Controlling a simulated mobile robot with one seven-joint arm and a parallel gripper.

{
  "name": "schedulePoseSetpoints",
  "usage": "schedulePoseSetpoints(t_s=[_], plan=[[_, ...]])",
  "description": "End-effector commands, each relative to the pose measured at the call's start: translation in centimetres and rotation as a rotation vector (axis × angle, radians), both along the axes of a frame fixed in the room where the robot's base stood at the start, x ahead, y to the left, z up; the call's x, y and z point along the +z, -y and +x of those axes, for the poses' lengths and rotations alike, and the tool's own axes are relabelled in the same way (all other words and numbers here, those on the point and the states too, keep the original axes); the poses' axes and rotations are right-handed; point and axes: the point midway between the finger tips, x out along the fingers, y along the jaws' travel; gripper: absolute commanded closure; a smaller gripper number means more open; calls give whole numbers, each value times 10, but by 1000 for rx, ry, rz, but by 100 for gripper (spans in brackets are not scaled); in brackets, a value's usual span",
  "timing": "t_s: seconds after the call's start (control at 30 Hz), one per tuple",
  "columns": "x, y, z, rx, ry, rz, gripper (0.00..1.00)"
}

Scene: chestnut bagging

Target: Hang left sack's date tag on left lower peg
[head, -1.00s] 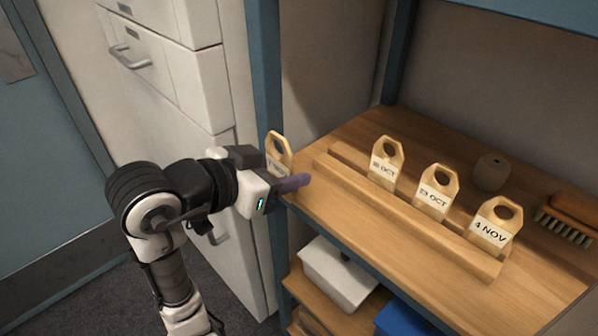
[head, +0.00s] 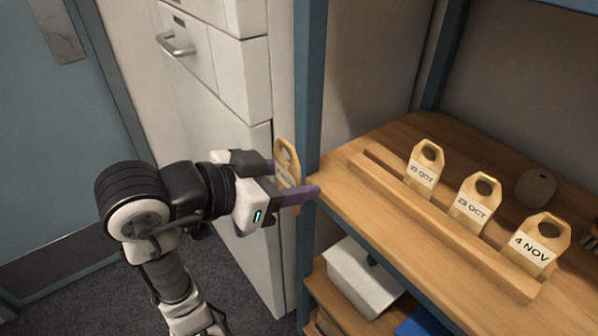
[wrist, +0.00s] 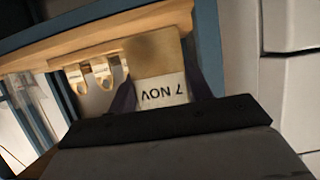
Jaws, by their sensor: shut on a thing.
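My gripper (head: 293,181) is shut on a light wooden date tag (head: 288,158) with a hole in its top. The tag is upright between the fingers, in front of the blue shelf post. In the wrist view the same tag (wrist: 157,58) is upside down between the fingers, and its white label reads 7 NOV. No sack and no peg shows in either view.
A slotted wooden rail (head: 440,225) on the shelf (head: 385,140) holds tags reading 20 OCT or similar (head: 424,168), 23 OCT (head: 474,202) and 4 NOV (head: 537,245). A blue post (head: 308,90) and white drawers (head: 225,75) are close by. A white box (head: 362,278) is below.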

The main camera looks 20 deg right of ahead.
Motion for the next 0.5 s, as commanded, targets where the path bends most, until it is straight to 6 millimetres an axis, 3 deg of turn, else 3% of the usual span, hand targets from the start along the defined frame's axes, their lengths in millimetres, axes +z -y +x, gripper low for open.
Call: schedulePoseSetpoints(t_s=[0.5], plan=[[0,-38,-13,1,-1,0,66]])
